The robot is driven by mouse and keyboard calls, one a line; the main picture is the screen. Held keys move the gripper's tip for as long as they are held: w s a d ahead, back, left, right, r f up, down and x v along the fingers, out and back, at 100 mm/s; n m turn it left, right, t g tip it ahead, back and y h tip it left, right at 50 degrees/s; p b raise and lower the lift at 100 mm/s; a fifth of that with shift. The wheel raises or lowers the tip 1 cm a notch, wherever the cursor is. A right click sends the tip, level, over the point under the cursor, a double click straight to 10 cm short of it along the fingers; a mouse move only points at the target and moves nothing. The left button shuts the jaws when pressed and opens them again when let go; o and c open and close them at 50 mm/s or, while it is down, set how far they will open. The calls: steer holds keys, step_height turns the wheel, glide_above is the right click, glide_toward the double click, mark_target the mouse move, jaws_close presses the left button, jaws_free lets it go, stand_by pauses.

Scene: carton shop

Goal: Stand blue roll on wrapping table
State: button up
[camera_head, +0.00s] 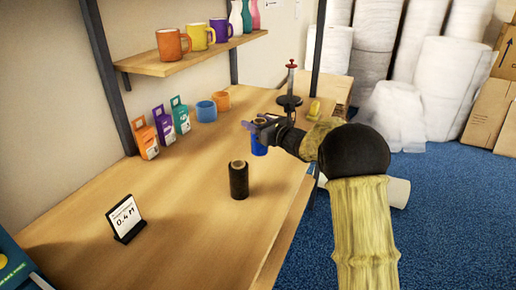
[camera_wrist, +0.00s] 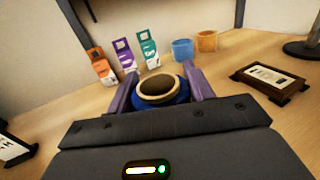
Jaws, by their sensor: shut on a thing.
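The blue roll (camera_head: 259,148) is upright in my gripper (camera_head: 258,126), over the wrapping table (camera_head: 190,208). In the wrist view the roll (camera_wrist: 160,101) shows its tan cardboard core at the top, between the two purple fingers of my gripper (camera_wrist: 160,92). The gripper is shut on it. The roll's lower end is close to the tabletop in the head view; I cannot tell whether it touches. Part of the roll is hidden behind the gripper.
A black roll (camera_head: 239,180) stands nearer on the table. A sign (camera_head: 125,219) stands at the left. Small cartons (camera_head: 163,127), blue tape (camera_head: 206,111) and orange tape (camera_head: 221,101) line the wall side. A dark stand (camera_head: 289,100) is behind. Mugs sit on the shelf (camera_head: 190,54) above.

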mark_target(254, 139)
step_height(254, 139, down, 2)
steer(key=shift+w+f, duration=0.1)
steer(key=shift+f, duration=0.15)
steer(key=shift+w+d, duration=0.1)
steer(key=shift+d+f, duration=0.25)
steer(key=shift+f, duration=0.3)
steer(key=shift+a+f, duration=0.2)
steer(key=shift+f, duration=0.4)
steer(key=shift+a+f, duration=0.15)
steer(key=shift+f, duration=0.45)
steer(key=shift+a+f, duration=0.25)
steer(key=shift+s+r, duration=0.1)
steer(key=shift+s, duration=0.2)
steer(key=o, duration=1.1)
steer(key=shift+d, duration=0.2)
steer(key=shift+o, duration=0.2)
steer(key=shift+w+d, duration=0.1)
